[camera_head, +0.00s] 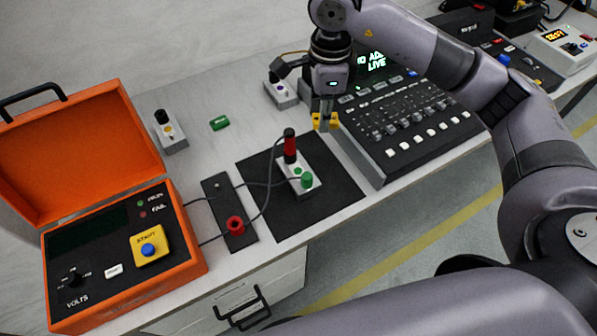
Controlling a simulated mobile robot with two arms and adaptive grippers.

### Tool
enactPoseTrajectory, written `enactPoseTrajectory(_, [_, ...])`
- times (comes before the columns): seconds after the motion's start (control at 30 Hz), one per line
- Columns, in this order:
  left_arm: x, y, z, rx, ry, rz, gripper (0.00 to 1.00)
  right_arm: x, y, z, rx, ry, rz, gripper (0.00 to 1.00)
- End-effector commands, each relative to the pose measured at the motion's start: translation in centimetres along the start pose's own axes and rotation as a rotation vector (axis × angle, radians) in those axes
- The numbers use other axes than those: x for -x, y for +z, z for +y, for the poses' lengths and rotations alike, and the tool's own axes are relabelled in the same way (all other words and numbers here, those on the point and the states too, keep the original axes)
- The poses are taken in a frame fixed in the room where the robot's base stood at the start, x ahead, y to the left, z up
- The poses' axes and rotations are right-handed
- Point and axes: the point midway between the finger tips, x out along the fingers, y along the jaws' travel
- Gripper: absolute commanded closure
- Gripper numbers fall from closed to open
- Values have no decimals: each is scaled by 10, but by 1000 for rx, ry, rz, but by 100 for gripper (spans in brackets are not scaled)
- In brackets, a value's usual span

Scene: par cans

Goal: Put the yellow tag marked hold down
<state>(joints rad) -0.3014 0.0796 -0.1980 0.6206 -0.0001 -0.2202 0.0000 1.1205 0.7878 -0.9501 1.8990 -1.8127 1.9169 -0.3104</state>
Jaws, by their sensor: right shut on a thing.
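The yellow tag (319,122) is between the fingers of my right gripper (326,118). My right gripper points down and is shut on it. It hangs above the far right part of the black mat, close to the left edge of the lighting console. Any writing on the tag is too small to read. My left gripper is not in view.
The black mat (340,207) bears a small grey box (301,184) with a red probe and green knob. A black strip with a red ring (235,226), an orange tester case (190,273), a green tag (220,123) and small switch boxes stand left and behind. The console (410,150) is right.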

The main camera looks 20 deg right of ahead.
Motion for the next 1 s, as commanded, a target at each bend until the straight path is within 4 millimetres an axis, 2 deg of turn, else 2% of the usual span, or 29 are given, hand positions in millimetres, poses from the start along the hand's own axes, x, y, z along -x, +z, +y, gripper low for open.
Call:
enactPoseTrajectory(0.1, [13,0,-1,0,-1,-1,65,8,-4,-9,-315,7,3,91])
enactPoseTrajectory(0.3, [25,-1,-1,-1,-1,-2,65,13,-12,-22,-793,13,14,91])
enactPoseTrajectory(0.43, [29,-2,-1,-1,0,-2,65,14,-16,-27,-999,17,21,91])
enactPoseTrajectory(0.6, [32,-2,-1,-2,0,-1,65,11,-18,-29,-1123,18,26,91])
enactPoseTrajectory(0.77, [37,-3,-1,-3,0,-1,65,-18,-20,-27,-1140,22,33,91])
enactPoseTrajectory(1.0, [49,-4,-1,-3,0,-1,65,-82,-20,-25,-1138,22,31,91])
